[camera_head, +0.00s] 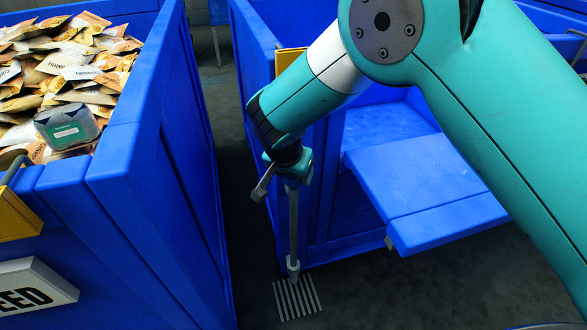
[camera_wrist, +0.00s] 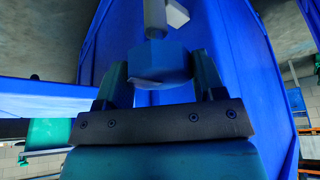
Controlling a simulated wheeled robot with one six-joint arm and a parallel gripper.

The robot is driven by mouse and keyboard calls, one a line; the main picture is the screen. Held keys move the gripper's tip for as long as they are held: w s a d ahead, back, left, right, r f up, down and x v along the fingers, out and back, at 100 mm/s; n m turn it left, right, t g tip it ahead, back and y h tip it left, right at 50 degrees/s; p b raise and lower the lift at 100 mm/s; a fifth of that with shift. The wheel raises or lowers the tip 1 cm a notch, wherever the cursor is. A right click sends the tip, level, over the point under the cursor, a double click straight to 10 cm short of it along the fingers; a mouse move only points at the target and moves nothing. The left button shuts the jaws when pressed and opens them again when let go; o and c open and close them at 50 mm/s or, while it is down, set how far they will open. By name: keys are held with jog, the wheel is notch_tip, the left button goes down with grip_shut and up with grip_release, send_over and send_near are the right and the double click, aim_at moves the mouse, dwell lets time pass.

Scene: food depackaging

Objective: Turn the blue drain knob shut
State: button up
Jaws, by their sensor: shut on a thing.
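The blue drain knob (camera_wrist: 158,65) is a faceted block between my two fingers in the wrist view. My gripper (camera_head: 289,170) is shut on it, with one dark finger on each side, and it points down in the head view. A grey pipe (camera_head: 293,225) runs down from just below my gripper to a light fitting near the floor. In the wrist view a pale pipe (camera_wrist: 154,18) meets the knob. In the head view my gripper mostly hides the knob, and its turn angle cannot be told.
A blue bin (camera_head: 145,190) full of packets stands at the left, with a clear-lidded tub (camera_head: 67,127) on top. A blue bin with a protruding shelf (camera_head: 420,185) is at the right. A striped floor grate (camera_head: 297,298) lies under the pipe. A narrow floor gap separates the bins.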

jog(key=shift+m, duration=0.6)
jog(key=o, duration=0.9)
